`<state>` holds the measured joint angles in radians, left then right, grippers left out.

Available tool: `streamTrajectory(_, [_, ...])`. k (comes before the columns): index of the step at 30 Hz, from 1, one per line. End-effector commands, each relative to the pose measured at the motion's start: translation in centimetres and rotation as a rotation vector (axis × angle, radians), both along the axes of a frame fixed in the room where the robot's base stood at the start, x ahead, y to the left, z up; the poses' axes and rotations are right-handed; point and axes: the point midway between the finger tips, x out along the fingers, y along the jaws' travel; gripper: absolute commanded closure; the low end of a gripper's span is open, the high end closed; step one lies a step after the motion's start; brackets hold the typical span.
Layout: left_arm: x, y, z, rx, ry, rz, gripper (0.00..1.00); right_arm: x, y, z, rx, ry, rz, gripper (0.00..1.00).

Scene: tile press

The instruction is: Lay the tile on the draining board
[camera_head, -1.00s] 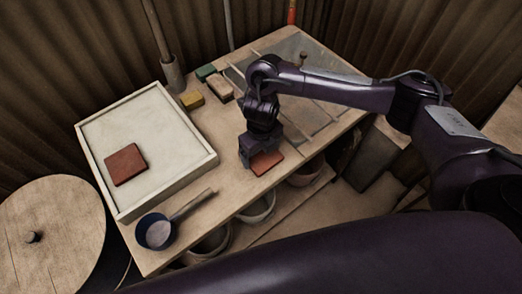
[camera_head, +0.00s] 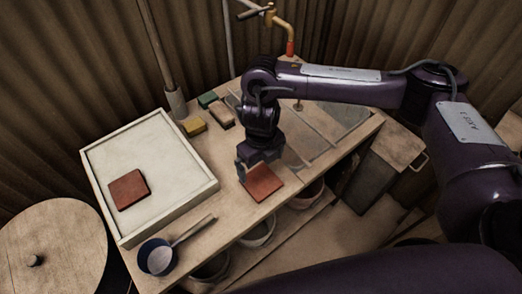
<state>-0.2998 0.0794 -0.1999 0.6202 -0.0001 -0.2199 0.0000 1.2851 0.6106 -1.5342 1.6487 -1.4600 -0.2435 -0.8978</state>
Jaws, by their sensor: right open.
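A flat red-brown square tile (camera_head: 266,185) lies on the wooden bench near its front edge. A second red-brown tile (camera_head: 129,189) lies on the pale, rimmed white board (camera_head: 178,156) at the left. A grey panel crossed by strips (camera_head: 335,118) is set in the bench at the back right; I cannot tell which of these surfaces is the draining board. My right gripper (camera_head: 256,172) is open, pointing down at the back edge of the first tile and partly covering it. I cannot tell whether its fingers touch the tile. My left gripper is out of view.
Green, yellow and tan blocks (camera_head: 222,115) stand behind the white board. A brass tap (camera_head: 284,35) rises at the back. Bowls (camera_head: 260,232) stand on a shelf below. A round wooden top (camera_head: 60,245) is at far left.

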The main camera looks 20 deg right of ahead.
Motion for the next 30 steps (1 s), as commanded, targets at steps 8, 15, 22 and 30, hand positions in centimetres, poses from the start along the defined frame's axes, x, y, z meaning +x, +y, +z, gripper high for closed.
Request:
streamTrajectory(8, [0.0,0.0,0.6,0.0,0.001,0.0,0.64,0.0,0.0,3.7,0.0,-0.001,0.0,0.0])
streamTrajectory(15, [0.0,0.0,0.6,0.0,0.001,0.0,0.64,0.0,0.0,4.0,0.0,0.001,0.0,0.0])
streamTrajectory(22, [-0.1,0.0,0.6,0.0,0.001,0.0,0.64,0.0,0.0,4.0,0.0,0.001,0.0,0.0])
streamTrajectory(30, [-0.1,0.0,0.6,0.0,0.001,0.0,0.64,-0.5,1.4,3.5,0.03,-0.005,0.004,0.0])
